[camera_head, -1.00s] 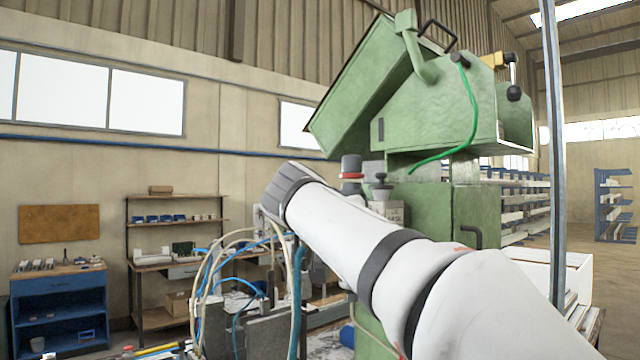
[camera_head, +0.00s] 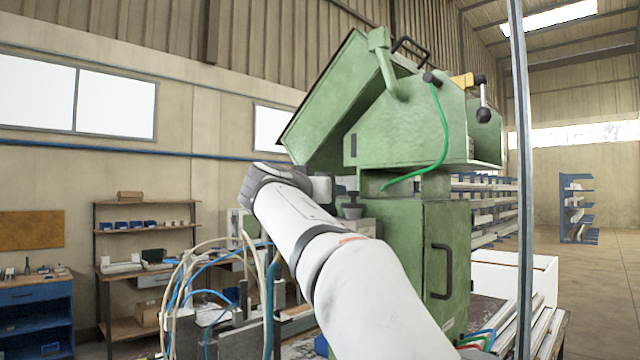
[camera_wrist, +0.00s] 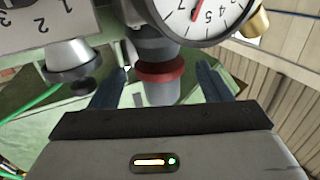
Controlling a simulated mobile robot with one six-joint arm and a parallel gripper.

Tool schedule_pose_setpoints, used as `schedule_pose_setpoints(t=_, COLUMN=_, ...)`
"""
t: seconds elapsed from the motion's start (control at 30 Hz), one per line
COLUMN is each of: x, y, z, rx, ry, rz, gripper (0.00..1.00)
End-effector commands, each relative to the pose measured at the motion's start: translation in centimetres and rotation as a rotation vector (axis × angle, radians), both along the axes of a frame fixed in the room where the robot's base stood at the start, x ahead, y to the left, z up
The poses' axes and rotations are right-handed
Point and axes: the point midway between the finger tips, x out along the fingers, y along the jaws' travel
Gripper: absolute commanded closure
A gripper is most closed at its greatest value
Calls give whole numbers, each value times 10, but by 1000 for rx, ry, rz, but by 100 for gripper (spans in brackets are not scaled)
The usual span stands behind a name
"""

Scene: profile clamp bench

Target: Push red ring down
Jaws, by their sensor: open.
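The red ring (camera_wrist: 160,72) sits around a grey cylindrical fitting (camera_wrist: 160,93) in the wrist view, just below a round dial gauge (camera_wrist: 200,12). My gripper (camera_wrist: 165,75) is open, with one dark blue finger on each side of the fitting. The ring lies between the fingertips in the picture; I cannot tell whether either finger touches it. In the head view my white arm reaches toward the green machine (camera_head: 415,130), and the ring and fingers are hidden behind the wrist.
A black-and-silver knob (camera_wrist: 72,68) stands beside the fitting, close to the left finger. A numbered plate (camera_wrist: 40,25) is above it. Hoses (camera_head: 185,290) loop left of my arm. A metal post (camera_head: 521,180) stands at the right.

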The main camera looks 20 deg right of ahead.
Motion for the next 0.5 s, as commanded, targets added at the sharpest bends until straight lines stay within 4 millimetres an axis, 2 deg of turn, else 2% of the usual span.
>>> schedule_pose_setpoints(t=0.3, x=4, y=-3, z=-1, rx=0, ry=0, rz=1, gripper=29)
schedule_pose_setpoints(t=0.5, x=3, y=-3, z=-1, rx=-1, ry=1, rz=1, gripper=44)
